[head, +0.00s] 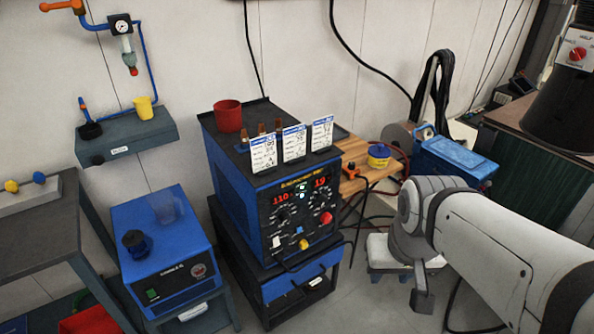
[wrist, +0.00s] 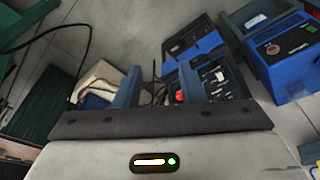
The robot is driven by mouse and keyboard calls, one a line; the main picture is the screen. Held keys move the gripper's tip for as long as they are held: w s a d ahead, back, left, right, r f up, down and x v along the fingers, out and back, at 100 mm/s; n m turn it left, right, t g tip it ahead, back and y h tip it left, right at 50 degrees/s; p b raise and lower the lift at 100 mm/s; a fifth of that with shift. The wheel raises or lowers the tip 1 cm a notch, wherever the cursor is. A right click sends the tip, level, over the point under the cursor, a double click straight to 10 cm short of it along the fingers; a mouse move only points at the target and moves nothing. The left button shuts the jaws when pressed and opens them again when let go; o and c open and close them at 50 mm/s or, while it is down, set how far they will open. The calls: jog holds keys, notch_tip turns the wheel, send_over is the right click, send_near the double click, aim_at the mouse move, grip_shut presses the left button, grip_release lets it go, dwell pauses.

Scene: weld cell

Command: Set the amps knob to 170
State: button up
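The blue welding power source (head: 235,185) stands left of centre in the head view, its front panel facing me. Its left red display (head: 281,198) reads 110; the right one (head: 320,182) reads about 19, decimal point unclear. A dark knob (head: 284,214) sits under the left display and a red knob (head: 326,217) under the right one. Panel labels are too small to read, so I cannot confirm which is amps. In the wrist view my gripper (wrist: 159,88) is open, with empty space between its fingers.
Three white cards (head: 294,142) and a red cup (head: 228,116) stand on the power source. A blue cooler (head: 165,250) is at its left. A wooden bench (head: 352,186) and a blue toolbox (head: 455,158) are at its right. Cables hang near the bench. Some floor shows in front.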

jog(key=shift+o, duration=0.6)
jog(key=shift+w, duration=0.1)
jog(key=shift+o, duration=1.3)
jog(key=w+f+t+b, duration=0.2)
jog(key=w+f+b, duration=0.1)
jog(key=w, duration=0.4)
jog(key=w+f+n+t+b, duration=0.1)
jog(key=w+f+t+b, duration=0.1)
jog(key=w+f, duration=0.4)
jog(key=shift+w+a+n+b, duration=0.35)
jog(key=shift+w+b, duration=0.3)
jog(key=shift+w, duration=0.15)
jog(key=n+t+y+b, duration=0.5)
jog(key=t+y+b, duration=0.3)
jog(key=y+b, duration=0.3)
send_near(287, 219)
jog(key=shift+h, duration=0.3)
jog(key=x, duration=0.8)
jog(key=shift+a+r, duration=0.15)
jog(key=shift+a, duration=0.15)
jog(key=shift+c, duration=0.4)
